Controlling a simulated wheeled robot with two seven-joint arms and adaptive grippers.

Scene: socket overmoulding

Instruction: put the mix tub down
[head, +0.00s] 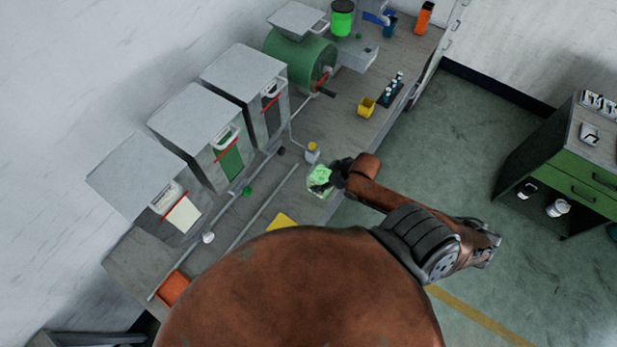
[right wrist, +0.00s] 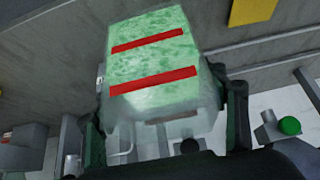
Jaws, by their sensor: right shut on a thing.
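The mix tub (head: 320,181) is a clear tub with green granules inside. In the right wrist view the tub (right wrist: 158,75) shows two red stripes on its near wall and fills the middle. My right gripper (head: 338,176) is shut on the tub, with a dark finger on each side of it in the right wrist view (right wrist: 165,125). In the head view the tub is over the front part of the grey bench (head: 226,225). I cannot tell whether its base touches the bench. My left gripper is not in view.
Three grey hoppers (head: 185,115) line the wall side of the bench. A small bottle with a yellow cap (head: 312,153) stands just behind the tub. A yellow sheet (head: 281,221), a yellow bin (head: 366,107) and an orange tray (head: 172,289) are on the bench. A long rail (head: 262,208) runs beside the tub.

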